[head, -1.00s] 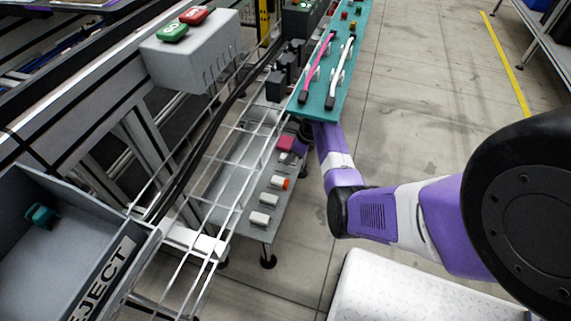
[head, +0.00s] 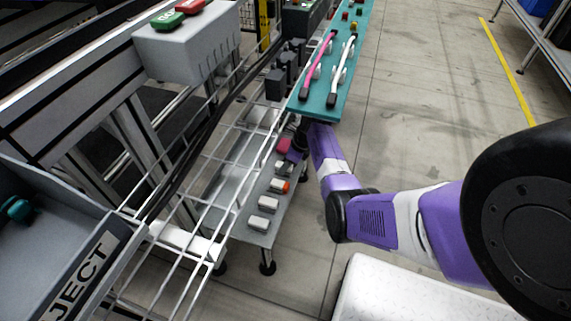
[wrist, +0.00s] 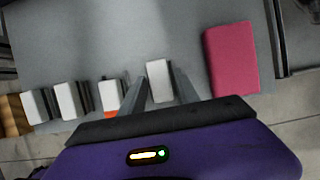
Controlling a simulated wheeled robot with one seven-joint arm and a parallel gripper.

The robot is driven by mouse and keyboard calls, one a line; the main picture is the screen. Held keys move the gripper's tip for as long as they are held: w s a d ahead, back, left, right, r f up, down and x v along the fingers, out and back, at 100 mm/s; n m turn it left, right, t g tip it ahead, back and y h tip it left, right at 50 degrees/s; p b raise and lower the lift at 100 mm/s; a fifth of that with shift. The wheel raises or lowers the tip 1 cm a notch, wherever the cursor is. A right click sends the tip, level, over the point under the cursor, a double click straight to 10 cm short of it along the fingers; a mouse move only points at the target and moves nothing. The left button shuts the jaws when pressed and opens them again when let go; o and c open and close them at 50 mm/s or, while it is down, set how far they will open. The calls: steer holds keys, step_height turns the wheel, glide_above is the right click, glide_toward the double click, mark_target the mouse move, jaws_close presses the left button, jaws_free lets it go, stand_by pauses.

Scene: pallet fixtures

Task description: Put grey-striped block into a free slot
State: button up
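A small pale block (wrist: 158,80), white with a greyish end, lies on the grey lower shelf between my fingers. It seems to be the grey-striped block, but its stripe is not clear. It also shows in the head view (head: 283,168). My gripper (wrist: 160,86) is open, with one finger on each side of the block and a narrow gap visible at least on the left. In the head view my gripper (head: 294,153) is low over the shelf, partly hidden by my arm. No free slot can be clearly made out.
An orange-striped block (wrist: 108,94) and two white blocks (wrist: 66,99) (wrist: 35,106) lie left of my gripper. A pink block (wrist: 231,58) lies to its right. The wire rack (head: 200,215) runs beside the shelf. A teal board (head: 325,95) is above. A reject bin (head: 75,275) stands at left.

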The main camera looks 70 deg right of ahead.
steer(key=shift+o, duration=0.5)
steer(key=shift+r, duration=0.1)
steer(key=shift+r, duration=0.2)
steer(key=p+v, duration=0.4)
steer(key=v, duration=0.2)
steer(key=shift+r, duration=0.1)
steer(key=shift+s+r+p, duration=0.3)
steer(key=shift+s+r, duration=0.05)
steer(key=shift+r, duration=0.1)
